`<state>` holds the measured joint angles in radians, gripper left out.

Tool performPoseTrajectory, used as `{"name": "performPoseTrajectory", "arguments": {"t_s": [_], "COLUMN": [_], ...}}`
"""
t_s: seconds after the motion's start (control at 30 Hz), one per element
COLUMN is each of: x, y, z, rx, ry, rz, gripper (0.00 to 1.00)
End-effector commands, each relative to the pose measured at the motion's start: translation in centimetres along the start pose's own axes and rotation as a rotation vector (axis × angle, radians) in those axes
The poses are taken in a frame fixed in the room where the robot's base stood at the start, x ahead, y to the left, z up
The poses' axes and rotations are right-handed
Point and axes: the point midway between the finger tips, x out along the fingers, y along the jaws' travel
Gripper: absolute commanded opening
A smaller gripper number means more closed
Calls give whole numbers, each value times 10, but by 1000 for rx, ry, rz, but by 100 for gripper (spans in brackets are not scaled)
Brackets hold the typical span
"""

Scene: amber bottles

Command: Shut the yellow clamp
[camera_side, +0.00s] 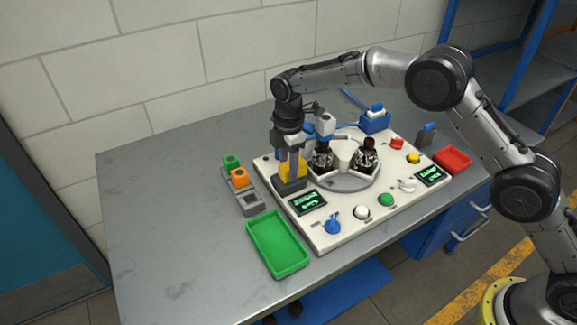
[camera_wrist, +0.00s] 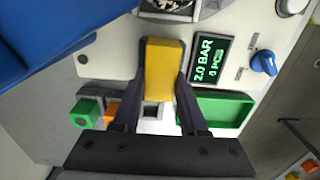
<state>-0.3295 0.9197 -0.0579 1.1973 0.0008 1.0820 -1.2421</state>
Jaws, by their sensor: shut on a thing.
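The yellow clamp (camera_side: 292,168) is a yellow block on a dark base at the left part of the white panel. In the wrist view the yellow clamp (camera_wrist: 164,68) stands between the two fingers. My gripper (camera_side: 290,160) is above and around it, pointing down. In the wrist view my gripper (camera_wrist: 160,92) is shut on the yellow block, with one finger on each side. The fingers partly cover the clamp in the side view, so its exact angle cannot be told.
The white panel (camera_side: 330,238) carries a round fixture with amber bottles (camera_side: 369,150), a blue knob (camera_side: 333,224) and buttons. A green tray (camera_side: 278,244) is at the front left, a red tray (camera_side: 453,159) at the right. Green and orange blocks (camera_side: 239,177) stand left. The table's left side is clear.

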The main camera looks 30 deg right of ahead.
Motion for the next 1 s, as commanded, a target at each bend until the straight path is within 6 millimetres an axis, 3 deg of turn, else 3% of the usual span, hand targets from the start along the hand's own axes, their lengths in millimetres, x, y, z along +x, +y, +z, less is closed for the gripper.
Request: {"name": "performPoseTrajectory", "arguments": {"t_s": [0.43,0.7,0.97,1.0], "x": [-1,-1,-1,-1], "y": [0,0,0,0], "z": [0,33,37,37], "rx": [0,3,1,1], "ry": [0,-1,-4,-5], "rz": [-1,-2,-2,-2], "gripper": [0,0,0,46]}}
